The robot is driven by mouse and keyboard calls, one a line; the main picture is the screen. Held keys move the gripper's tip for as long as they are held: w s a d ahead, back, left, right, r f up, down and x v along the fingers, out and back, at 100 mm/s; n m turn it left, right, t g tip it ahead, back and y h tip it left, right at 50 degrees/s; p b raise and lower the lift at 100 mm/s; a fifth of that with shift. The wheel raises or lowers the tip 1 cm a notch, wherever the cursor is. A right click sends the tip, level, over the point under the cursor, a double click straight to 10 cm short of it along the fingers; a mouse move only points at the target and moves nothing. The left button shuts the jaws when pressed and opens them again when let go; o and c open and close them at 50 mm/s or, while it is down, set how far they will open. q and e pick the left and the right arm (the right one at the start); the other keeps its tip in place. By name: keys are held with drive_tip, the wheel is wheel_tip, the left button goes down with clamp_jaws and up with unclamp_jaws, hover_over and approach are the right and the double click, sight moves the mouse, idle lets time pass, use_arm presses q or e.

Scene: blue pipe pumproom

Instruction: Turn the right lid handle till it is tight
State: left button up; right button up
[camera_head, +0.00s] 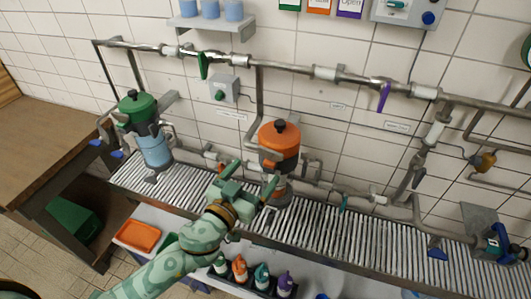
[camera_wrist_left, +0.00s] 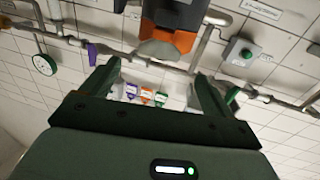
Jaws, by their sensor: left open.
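The right vessel has an orange lid (camera_head: 279,138) with a dark knob-like handle (camera_head: 280,125) on top. It stands on the slatted bench by the wall. My left gripper (camera_head: 252,178) is open and empty, below and left of the orange lid in the head view. Its fingers partly cover the vessel's lower part. In the left wrist view, which looks upside down, an orange part (camera_wrist_left: 184,41) of the vessel is at the top, beyond the open left gripper (camera_wrist_left: 158,72). No contact shows there. The handle's tightness cannot be seen. My right gripper is not in view.
A green-lidded vessel (camera_head: 138,106) stands at the left. Steel pipes (camera_head: 300,70) with green and purple levers run behind. The slatted bench (camera_head: 340,235) is mostly clear right of the orange vessel. Several bottles (camera_head: 240,268) stand in front below.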

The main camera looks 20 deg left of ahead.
sight(270, 155)
use_arm(q)
drive_tip(key=x, duration=0.6)
drive_tip(key=shift+w+p, duration=0.3)
drive_tip(key=shift+p, duration=0.1)
drive_tip(key=shift+d, duration=0.1)
